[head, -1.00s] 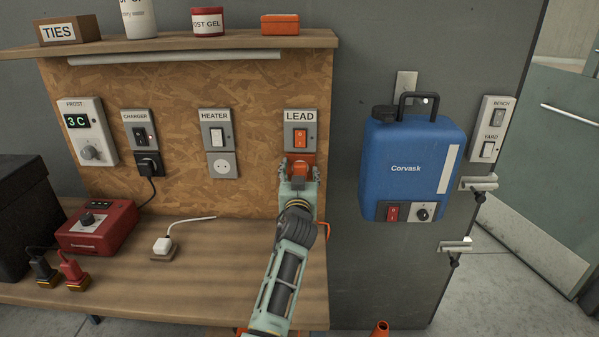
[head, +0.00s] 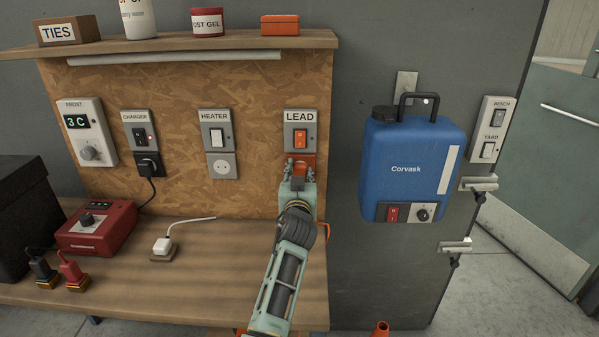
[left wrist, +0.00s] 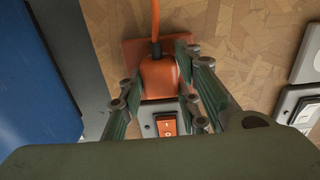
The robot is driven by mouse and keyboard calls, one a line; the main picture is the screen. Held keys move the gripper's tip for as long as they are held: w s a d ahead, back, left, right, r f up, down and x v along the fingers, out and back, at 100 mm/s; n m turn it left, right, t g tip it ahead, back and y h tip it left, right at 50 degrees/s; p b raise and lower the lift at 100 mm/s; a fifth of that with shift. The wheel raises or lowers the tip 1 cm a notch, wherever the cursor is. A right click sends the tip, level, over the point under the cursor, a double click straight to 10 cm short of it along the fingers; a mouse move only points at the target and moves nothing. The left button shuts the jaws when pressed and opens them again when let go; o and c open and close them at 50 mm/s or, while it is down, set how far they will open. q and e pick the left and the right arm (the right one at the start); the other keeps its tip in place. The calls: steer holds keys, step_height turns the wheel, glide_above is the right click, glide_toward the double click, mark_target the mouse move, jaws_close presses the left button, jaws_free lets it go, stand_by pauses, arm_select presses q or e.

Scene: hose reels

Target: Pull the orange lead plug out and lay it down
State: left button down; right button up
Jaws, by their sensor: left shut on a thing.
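The orange lead plug (left wrist: 159,78) sits between the fingers of my left gripper (head: 301,174), which is shut on it. Its orange cable (left wrist: 151,18) runs from the plug's end in the left wrist view. Behind the plug is the orange socket plate (head: 308,160), below the orange LEAD switch (head: 301,138). The plate also shows in the left wrist view (left wrist: 130,53). My gripper mostly hides the plug in the head view. I cannot tell whether its pins are still in the socket. My right gripper is out of view.
A red charger (head: 97,228) stands further left. A blue Corvask tank (head: 412,168) hangs on the right. A shelf (head: 180,47) runs above.

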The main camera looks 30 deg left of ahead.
arm_select(q)
steer(key=shift+p+v, duration=0.35)
steer(key=shift+v, duration=0.75)
steer(key=shift+p+v, duration=0.45)
steer(key=shift+v, duration=1.45)
steer(key=shift+s, duration=0.1)
steer(key=s+d+m+t+h, duration=0.3)
steer(key=s+d+m+h, duration=0.45)
steer(key=s+d, duration=1.3)
steer(key=s+d+f+n+h, duration=0.1)
steer(key=s+f+h, duration=0.1)
steer(key=s, duration=0.5)
steer(key=shift+s+f, duration=0.35)
steer(key=shift+f, duration=0.5)
steer(key=shift+d+h, duration=0.15)
steer(key=shift+h, duration=0.1)
